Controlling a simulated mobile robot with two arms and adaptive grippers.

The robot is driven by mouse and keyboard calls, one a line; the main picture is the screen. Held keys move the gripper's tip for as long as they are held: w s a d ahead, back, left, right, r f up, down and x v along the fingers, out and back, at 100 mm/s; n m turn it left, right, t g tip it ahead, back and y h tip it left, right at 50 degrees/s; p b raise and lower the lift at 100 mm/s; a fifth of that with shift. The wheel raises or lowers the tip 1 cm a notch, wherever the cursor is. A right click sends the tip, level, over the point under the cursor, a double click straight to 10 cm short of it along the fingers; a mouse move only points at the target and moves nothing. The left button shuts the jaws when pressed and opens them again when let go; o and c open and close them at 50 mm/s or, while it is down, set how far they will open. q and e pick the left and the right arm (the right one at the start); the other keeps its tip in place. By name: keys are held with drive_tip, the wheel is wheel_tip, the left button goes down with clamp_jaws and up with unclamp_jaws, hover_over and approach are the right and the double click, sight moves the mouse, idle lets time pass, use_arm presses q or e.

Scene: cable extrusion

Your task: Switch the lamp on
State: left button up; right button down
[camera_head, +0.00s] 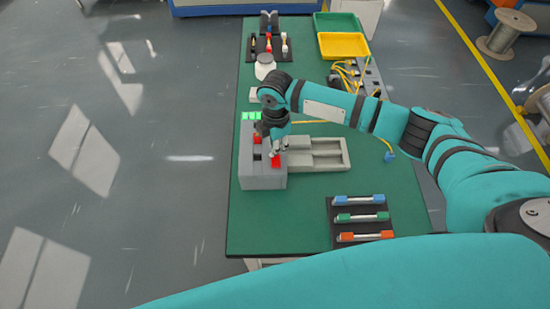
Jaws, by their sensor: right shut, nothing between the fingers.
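My right gripper (275,152) points down over the box, shut and empty, close to this red part. I cannot tell whether it touches. The arm hides part of the box top. A round white object (264,67) stands farther back; I cannot tell if it is the lamp. My left gripper is not in view.
A grey tray-like fixture (318,167) adjoins the box. A dark mat with blue, green and orange-ended tools (361,216) lies at the near right. Yellow (343,46) and green (337,23) bins, a tool rack and yellow cables are at the back. The near left tabletop is clear.

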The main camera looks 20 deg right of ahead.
drive_tip(key=shift+s+f+b, duration=0.1)
drive_tip(key=shift+f+b, duration=0.35)
drive_tip(key=shift+f, duration=0.7)
idle(0.4)
wheel_tip(320, 180, up, 2)
drive_tip(key=shift+r+p, duration=0.1)
drive_tip(key=shift+p, duration=1.15)
wheel_tip(320, 180, up, 5)
drive_tip(key=p, duration=0.5)
